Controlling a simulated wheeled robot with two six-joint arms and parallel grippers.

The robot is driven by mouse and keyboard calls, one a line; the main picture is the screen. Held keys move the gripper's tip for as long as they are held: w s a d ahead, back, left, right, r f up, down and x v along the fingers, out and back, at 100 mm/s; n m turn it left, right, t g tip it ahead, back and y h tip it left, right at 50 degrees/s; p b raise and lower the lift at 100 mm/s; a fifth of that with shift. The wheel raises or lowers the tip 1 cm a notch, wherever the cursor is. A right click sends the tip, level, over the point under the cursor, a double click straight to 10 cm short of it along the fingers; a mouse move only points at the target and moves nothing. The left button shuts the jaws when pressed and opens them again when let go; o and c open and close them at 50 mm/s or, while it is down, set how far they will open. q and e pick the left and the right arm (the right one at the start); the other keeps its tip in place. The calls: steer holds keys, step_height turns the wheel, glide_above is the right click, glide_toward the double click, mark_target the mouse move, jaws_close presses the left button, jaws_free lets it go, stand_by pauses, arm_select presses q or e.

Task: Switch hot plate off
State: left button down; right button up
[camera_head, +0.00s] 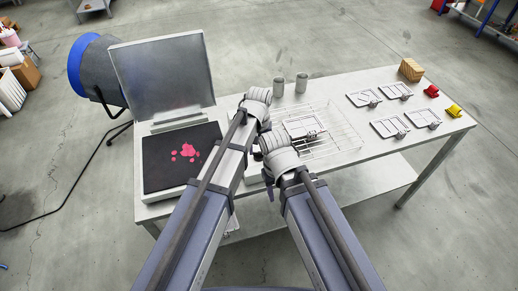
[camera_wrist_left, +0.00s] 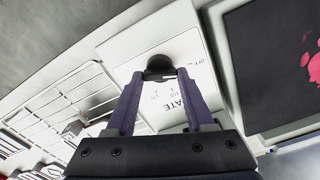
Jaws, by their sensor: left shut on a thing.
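The hot plate's white control panel (camera_wrist_left: 120,48) shows in the left wrist view, with printed letters ending in "ATE" and the word "OFF" at its right side. A round dark knob (camera_wrist_left: 158,63) sits on it. My left gripper (camera_wrist_left: 161,74) is shut on the knob, one purple finger on each side. The knob's pointer mark is too small to read. In the head view my two arms cover most of the hot plate, and the knob is hidden. My right gripper is hidden behind my arm.
A black pad with pink blobs (camera_head: 182,157) lies left of my arms, with an upright grey panel (camera_head: 163,75) behind it. A wire rack (camera_head: 340,130) is to the right. Several small trays (camera_head: 390,126) lie on the table's right (camera_head: 450,120).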

stand_by(0.4)
arm_select(q)
steer(key=shift+c, duration=1.4)
jaws_free()
steer(key=shift+r, duration=0.15)
step_height(320, 180, up, 8)
steer(key=p, duration=0.8)
steer(key=shift+f, duration=0.2)
